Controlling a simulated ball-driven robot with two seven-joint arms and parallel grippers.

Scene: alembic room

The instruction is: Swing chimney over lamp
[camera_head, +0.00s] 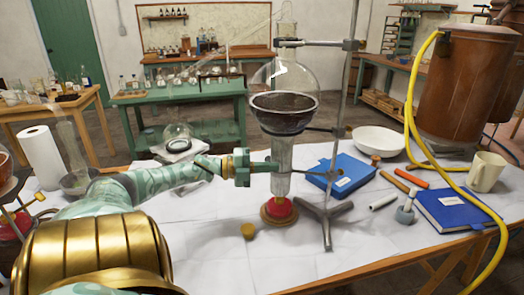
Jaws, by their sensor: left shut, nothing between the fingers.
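The lamp (279,209) is a red body on a round brown base on the white-covered table. The chimney (281,185), a clear upright glass tube, stands directly above the lamp, under a dark bowl; whether its lower end touches the lamp is hard to tell. My left gripper (268,167) reaches in from the left, shut and empty, with its fingertips at the chimney's left side. I cannot tell whether they touch the glass. My right gripper is not in view.
A metal stand (340,120) with tripod feet rises right of the lamp and bears the dark bowl (284,118) and a glass flask (284,80). Blue books (455,208), a mug (486,171) and a yellow hose (409,100) lie right. A small cork (248,231) is near the front.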

